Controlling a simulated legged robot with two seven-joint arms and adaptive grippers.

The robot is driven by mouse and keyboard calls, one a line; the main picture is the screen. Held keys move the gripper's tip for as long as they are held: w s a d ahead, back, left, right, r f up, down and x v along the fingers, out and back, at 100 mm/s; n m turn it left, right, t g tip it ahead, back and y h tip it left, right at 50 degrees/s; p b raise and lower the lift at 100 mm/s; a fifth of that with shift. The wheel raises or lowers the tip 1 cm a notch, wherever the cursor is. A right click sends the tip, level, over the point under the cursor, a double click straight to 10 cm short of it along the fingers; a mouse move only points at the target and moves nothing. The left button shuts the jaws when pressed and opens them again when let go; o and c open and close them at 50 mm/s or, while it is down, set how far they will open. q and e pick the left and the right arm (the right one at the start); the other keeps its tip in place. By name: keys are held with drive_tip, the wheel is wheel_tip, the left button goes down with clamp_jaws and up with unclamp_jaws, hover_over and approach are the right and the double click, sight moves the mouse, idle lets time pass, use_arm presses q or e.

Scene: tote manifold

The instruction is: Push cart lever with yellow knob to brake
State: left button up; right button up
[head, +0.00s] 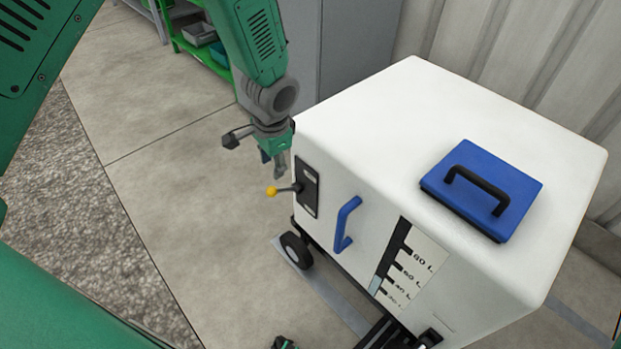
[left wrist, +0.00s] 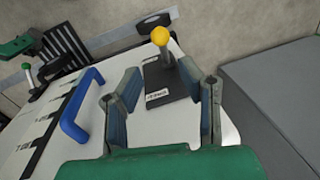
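The white cart (head: 340,160) has a black lever plate (head: 308,188) on its front, near the left edge. A short lever with a yellow knob (head: 272,191) sticks out from it to the left. In the left wrist view the yellow knob (left wrist: 160,36) stands beyond the fingertips, and the plate (left wrist: 165,80) with a small white label shows between the fingers. My left gripper (head: 276,163) is just above the lever in the head view. Its fingers (left wrist: 164,92) are spread, with nothing held. A green and dark part at the bottom edge of the head view may be my right gripper (head: 284,343).
A blue handle (head: 346,225) is on the cart front beside the plate, then a level gauge (head: 402,270). A blue lid (head: 482,190) with a black grip lies on top. A grey cabinet (head: 350,40) stands behind.

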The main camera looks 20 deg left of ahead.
use_arm(q)
drive_tip(key=w, duration=0.1)
drive_tip(key=b, duration=0.2)
hover_over(279, 190)
drive_tip(key=d, duration=0.2)
wheel_tip(279, 190, down, 4)
drive_tip(key=a+f+b, duration=0.1)
drive_tip(key=f, duration=0.1)
drive_tip(key=a+f+b, duration=0.1)
drive_tip(key=f, duration=0.2)
drive_tip(key=a+f+b, duration=0.1)
drive_tip(key=f, duration=0.2)
drive_tip(key=shift+s+f, duration=0.1)
drive_tip(key=shift+d+f, duration=0.1)
drive_tip(key=shift+f, duration=0.1)
drive_tip(key=shift+d, duration=0.35)
drive_tip(key=shift+a+f, duration=0.1)
drive_tip(key=shift+a, duration=0.25)
clamp_jaws()
use_arm(e)
drive_tip(key=f, duration=0.6)
drive_tip(key=shift+s+d, duration=0.1)
drive_tip(key=shift+d, duration=0.15)
